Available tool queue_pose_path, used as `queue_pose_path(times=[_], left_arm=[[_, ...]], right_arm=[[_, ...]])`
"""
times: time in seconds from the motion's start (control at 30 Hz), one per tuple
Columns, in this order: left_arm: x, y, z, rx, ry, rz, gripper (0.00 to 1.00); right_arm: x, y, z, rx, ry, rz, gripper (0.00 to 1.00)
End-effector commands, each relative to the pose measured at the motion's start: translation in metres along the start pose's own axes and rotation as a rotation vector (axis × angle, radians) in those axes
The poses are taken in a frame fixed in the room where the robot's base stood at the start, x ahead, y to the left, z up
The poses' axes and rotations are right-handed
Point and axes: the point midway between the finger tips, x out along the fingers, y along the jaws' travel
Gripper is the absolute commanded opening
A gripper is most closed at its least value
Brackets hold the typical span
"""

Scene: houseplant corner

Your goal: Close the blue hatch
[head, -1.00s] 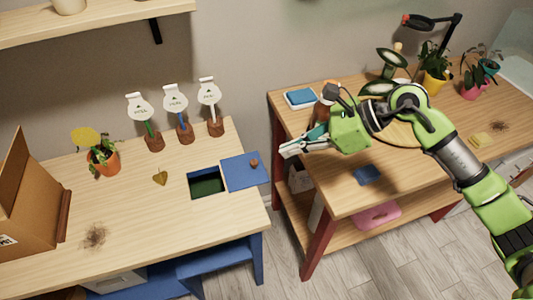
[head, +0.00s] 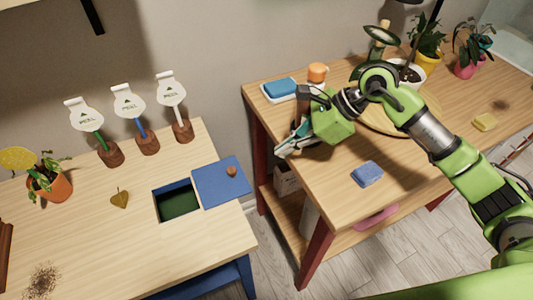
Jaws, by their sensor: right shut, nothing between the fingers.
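The blue hatch (head: 214,183) is a flat square panel with a small round brown knob (head: 231,171). It lies on the left table to the right of a rectangular opening (head: 179,203) with a dark green inside, which is uncovered. My right gripper (head: 283,153) is shut and empty, above the left edge of the right table. It is to the right of the hatch and apart from it. My left gripper is not in view.
Three labelled stakes in brown bases, one with a blue stem (head: 142,131), stand behind the opening. A dry leaf (head: 120,198) and a potted plant (head: 50,187) are left of it. A gap separates the tables. A blue sponge (head: 367,173) lies on the right table.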

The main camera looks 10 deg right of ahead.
Motion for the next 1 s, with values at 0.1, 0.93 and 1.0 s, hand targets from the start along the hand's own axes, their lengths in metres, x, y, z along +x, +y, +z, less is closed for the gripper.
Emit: queue_pose_path(times=[0.1, 0.93, 1.0], left_arm=[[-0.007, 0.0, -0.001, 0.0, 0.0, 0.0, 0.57], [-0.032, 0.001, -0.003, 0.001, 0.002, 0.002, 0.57], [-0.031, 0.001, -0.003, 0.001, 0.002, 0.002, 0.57]], right_arm=[[0.02, 0.002, 0.002, 0.002, -0.001, 0.007, 0.0], [0.12, 0.001, 0.027, 0.0, 0.0, 0.002, 0.0], [0.119, 0.001, 0.026, 0.0, 0.0, 0.002, 0.0]])
